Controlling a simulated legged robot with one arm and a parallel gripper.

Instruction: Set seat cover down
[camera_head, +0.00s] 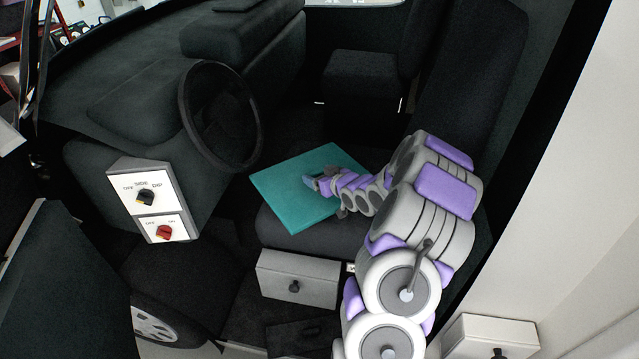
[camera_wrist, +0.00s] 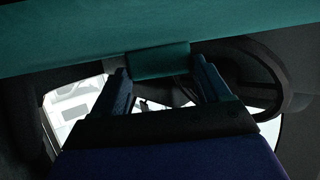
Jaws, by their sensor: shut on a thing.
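The seat cover (camera_head: 300,195) is a flat teal square over the driver's seat (camera_head: 335,238) in the head view. Its near edge lies above the dark seat cushion; I cannot tell whether it touches. My gripper (camera_head: 312,183) is at the cover's right part. In the wrist view, the cover (camera_wrist: 110,40) spans the top as a teal band with a small teal tab (camera_wrist: 160,60). The gripper's two fingers (camera_wrist: 163,80) stand on either side of this tab and are shut on it. My arm hides the right part of the seat.
A black steering wheel (camera_head: 218,116) stands left of the cover. A switch panel (camera_head: 153,200) with a black and a red knob is at the left. A grey drawer box (camera_head: 297,278) sits below the seat. A pale wall (camera_head: 575,190) bounds the right.

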